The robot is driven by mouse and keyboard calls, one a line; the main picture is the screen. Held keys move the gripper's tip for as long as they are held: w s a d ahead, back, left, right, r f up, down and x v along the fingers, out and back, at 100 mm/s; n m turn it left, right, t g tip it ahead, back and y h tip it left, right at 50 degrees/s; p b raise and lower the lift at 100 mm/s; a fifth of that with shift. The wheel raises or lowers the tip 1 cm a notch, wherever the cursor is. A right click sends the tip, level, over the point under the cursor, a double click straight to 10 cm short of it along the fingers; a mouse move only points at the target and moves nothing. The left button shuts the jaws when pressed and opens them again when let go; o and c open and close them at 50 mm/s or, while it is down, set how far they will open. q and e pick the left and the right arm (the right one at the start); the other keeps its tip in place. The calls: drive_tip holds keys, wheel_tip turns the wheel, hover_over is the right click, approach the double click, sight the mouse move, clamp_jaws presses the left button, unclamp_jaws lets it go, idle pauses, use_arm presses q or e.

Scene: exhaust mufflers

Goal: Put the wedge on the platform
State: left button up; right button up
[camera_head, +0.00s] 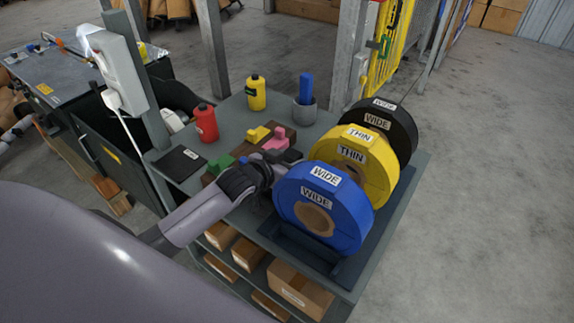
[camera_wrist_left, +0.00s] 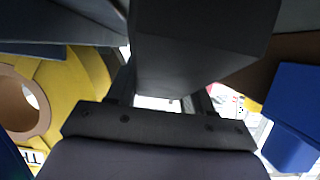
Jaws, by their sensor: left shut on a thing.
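My left gripper (camera_head: 262,172) reaches in from the left to the shelf top, just behind the blue roll marked WIDE. In the left wrist view a dark grey block (camera_wrist_left: 200,45) sits between the fingers, and the gripper is shut on it. It may be the wedge; its full shape is hidden. Beyond the gripper lies a brown base with a yellow piece (camera_head: 258,134), a pink piece (camera_head: 275,140) and a green piece (camera_head: 219,164). This brown base may be the platform; my gripper and arm cover part of it. My right gripper is not in view.
Blue (camera_head: 325,208), yellow (camera_head: 355,165) and black (camera_head: 386,127) rolls stand in a row at right, close to my gripper. A red bottle (camera_head: 206,123), yellow bottle (camera_head: 256,93), grey cup (camera_head: 304,112) and black pad (camera_head: 180,164) stand on the grey top. A post rises at left.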

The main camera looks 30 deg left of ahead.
use_arm(q)
wheel_tip(320, 180, up, 20)
drive_tip(key=p, duration=0.3)
drive_tip(key=shift+s, duration=0.1)
